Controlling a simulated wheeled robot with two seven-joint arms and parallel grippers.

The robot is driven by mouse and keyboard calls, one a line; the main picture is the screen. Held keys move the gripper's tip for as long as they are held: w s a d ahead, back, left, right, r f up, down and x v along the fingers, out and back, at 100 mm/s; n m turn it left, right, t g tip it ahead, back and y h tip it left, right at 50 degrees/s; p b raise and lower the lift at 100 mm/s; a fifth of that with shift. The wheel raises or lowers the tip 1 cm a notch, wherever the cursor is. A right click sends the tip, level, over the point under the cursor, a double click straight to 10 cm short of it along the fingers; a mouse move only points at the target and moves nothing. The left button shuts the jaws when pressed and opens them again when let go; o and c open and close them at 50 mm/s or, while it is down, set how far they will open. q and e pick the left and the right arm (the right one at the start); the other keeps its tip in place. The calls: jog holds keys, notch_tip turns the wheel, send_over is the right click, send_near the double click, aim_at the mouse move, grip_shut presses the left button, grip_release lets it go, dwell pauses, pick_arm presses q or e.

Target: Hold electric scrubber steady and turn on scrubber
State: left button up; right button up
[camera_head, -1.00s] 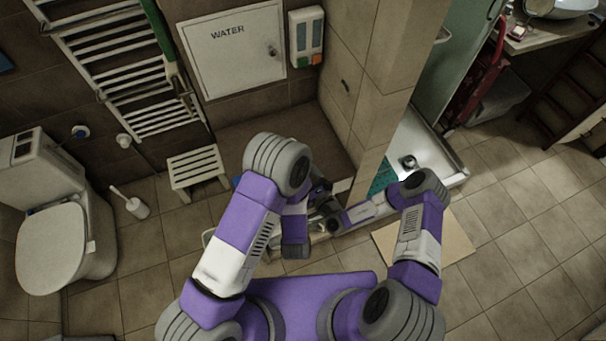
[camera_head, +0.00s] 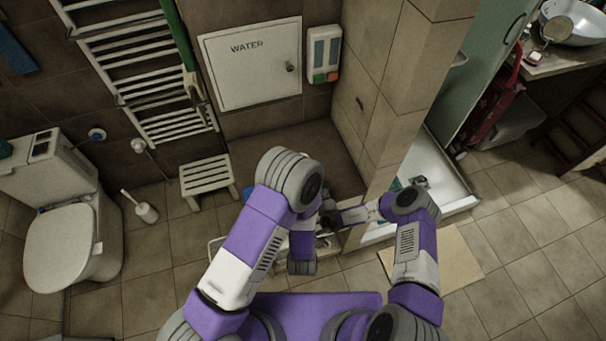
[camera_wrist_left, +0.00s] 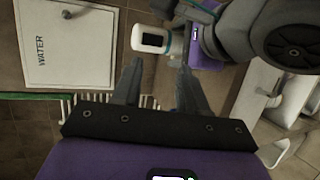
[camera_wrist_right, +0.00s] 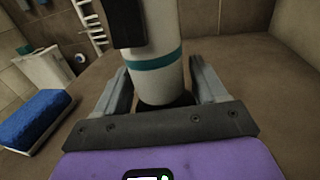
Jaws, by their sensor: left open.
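The electric scrubber is a white cylinder with a teal ring and a dark block on its side. In the right wrist view the scrubber (camera_wrist_right: 157,75) stands between the fingers of my right gripper (camera_wrist_right: 160,70), which is shut on its body near the dark lower end. In the left wrist view the scrubber's white end (camera_wrist_left: 150,32) with a dark panel shows just beyond the fingertips. My left gripper (camera_wrist_left: 158,72) is open and empty, apart from the scrubber. In the head view my arms largely hide the grippers and scrubber.
A blue sponge (camera_wrist_right: 35,115) lies left of the scrubber in the right wrist view. A white stool (camera_head: 207,178), toilet brush (camera_head: 146,212) and toilet (camera_head: 75,245) stand left. A tiled pillar (camera_head: 385,110) and a shower tray (camera_head: 450,180) are at right. Floor is free farther right.

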jog(key=c, duration=0.9)
pick_arm(q)
jog(key=shift+w+r, duration=0.1)
jog(key=c, duration=0.4)
pick_arm(e)
jog(key=shift+c, duration=0.6)
pick_arm(q)
jog(key=shift+w+r+y, duration=0.2)
jog(key=shift+r+y, duration=0.1)
jog(key=shift+y, duration=0.1)
jog(key=shift+c, duration=1.2)
jog(key=r+y, duration=0.1)
jog(key=n+g+y, duration=0.1)
jog(key=r+g, duration=0.1)
jog(key=shift+w+d+r+n+y, duration=0.15)
jog(key=shift+w+r+n+y, duration=0.15)
jog(key=shift+r+y, duration=0.1)
grip_shut()
jog(key=s+d+g, duration=0.1)
jog(key=s+d+r+g, duration=0.1)
jog(key=s+d+r+n+g, duration=0.1)
jog(key=d+g, duration=0.1)
jog(key=shift+s+d+r, duration=0.1)
jog(key=shift+s+r, duration=0.05)
jog(key=shift+r, duration=0.1)
